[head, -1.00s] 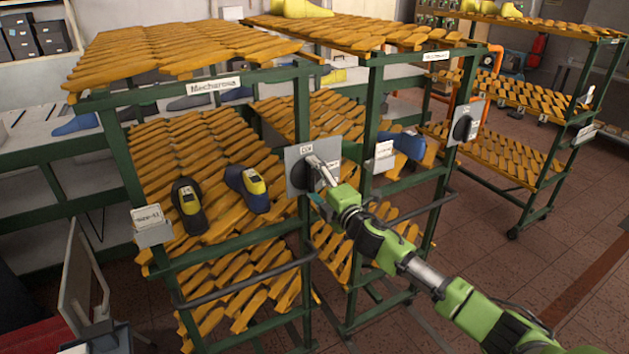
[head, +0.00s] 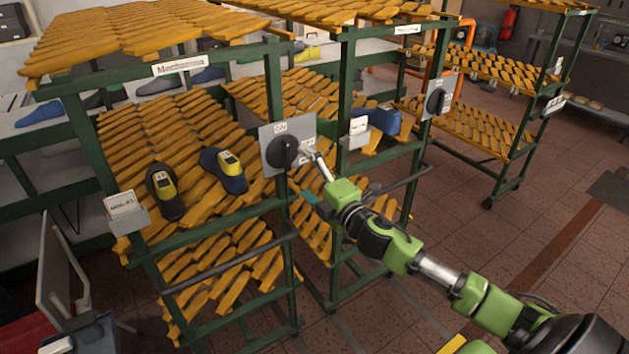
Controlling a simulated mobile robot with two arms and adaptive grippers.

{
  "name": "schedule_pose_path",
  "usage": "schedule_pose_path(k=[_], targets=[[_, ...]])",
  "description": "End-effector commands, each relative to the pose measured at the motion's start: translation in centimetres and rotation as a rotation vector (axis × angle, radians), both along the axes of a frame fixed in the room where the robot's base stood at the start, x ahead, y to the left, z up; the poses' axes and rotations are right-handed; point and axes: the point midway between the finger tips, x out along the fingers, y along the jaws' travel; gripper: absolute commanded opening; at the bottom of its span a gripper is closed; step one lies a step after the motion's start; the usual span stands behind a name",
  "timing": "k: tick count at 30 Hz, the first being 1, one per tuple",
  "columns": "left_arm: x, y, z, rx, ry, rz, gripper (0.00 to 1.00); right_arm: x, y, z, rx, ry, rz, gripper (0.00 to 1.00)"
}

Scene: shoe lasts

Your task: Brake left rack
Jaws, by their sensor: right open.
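The left rack is a green-framed rack (head: 82,150) with slanted orange slatted shelves. On its right post is a grey plate (head: 303,128) with a round black brake knob (head: 284,152) and a small white label above it that seems to read "ON". A second label at the plate's right is partly hidden by my gripper. My right gripper (head: 308,153) is open and empty, just right of the knob and in front of the plate. I cannot tell whether it touches the knob. My left gripper is not in view.
Two dark shoe lasts with yellow tops (head: 162,190) (head: 225,170) lie on the left rack's shelf. A middle rack beside it has its own plate and black knob (head: 436,101). A third rack (head: 485,130) stands at the back right. Tiled floor (head: 530,250) is open at right.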

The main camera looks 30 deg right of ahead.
Motion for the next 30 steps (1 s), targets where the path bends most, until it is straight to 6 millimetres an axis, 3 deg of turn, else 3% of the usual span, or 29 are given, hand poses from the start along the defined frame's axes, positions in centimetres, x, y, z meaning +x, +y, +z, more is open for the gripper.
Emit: schedule_pose_path(k=[3,9,27,30], targets=[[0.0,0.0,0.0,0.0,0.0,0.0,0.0,-1.9,0.0,-0.1,0.0,0.002,0.001,0.86],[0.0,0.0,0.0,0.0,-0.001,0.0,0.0,-3.5,-0.1,0.0,-0.002,0.0,0.001,0.86],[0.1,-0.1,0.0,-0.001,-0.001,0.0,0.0,-3.8,-0.1,0.1,-0.002,-0.001,0.0,0.86],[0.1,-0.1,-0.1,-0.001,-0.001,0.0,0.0,-3.8,-0.4,-0.8,0.01,0.012,-0.007,0.86]])
